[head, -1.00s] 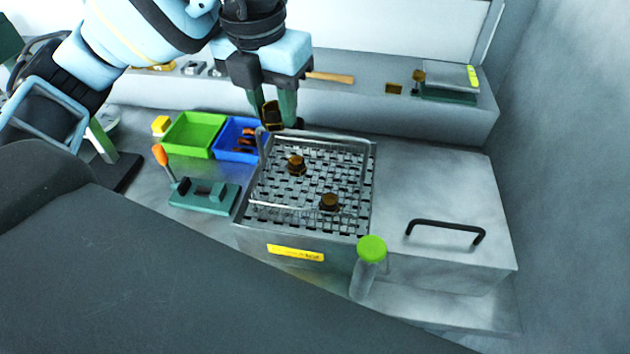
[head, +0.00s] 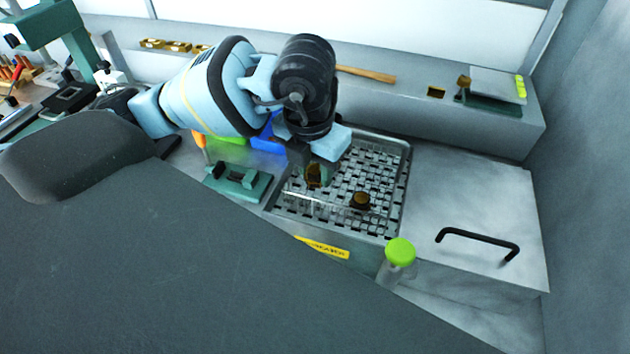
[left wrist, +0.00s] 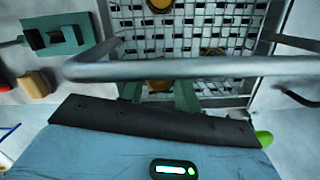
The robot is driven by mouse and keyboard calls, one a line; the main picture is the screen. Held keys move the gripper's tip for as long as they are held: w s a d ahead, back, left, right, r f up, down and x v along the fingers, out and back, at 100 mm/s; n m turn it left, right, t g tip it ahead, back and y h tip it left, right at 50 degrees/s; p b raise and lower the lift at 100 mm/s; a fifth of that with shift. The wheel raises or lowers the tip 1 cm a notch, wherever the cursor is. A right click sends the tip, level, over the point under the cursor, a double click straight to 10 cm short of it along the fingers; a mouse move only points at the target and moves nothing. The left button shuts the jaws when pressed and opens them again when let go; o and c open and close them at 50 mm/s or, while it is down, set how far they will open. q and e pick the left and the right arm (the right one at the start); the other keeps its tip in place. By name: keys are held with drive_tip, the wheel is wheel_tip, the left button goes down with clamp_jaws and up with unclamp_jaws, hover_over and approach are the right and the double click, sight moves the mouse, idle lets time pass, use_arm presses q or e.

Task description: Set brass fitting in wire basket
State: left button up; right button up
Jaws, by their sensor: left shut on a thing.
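The wire basket (head: 404,170) sits in the metal housing, its mesh floor facing up. My left gripper (head: 314,170) is over the basket's left part, pointing down and shut on a brass fitting (head: 314,178). In the left wrist view, the held fitting (left wrist: 159,86) sits between the green fingers (left wrist: 159,96), partly behind a basket bar (left wrist: 230,67). Another brass fitting (head: 361,200) stands on the mesh to the right. In the wrist view, two other fittings show beyond the bar. Whether the held fitting touches the mesh cannot be told. My right gripper is not in view.
A lid with a black handle (head: 480,240) lies to the right. A green fixture (head: 238,182) is left of the basket. Blue (head: 268,140) and green bins behind it are partly hidden by my arm.

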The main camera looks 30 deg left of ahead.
sight(315, 184)
use_arm(q)
drive_tip(key=shift+f, duration=2.05)
drive_tip(key=shift+f, duration=0.15)
drive_tip(key=o, duration=0.8)
drive_tip(key=shift+c, duration=0.2)
drive_tip(key=r, duration=0.4)
drive_tip(key=s+r, duration=0.1)
drive_tip(key=r, duration=0.7)
drive_tip(key=shift+s+r, duration=0.1)
drive_tip(key=shift+s, duration=0.15)
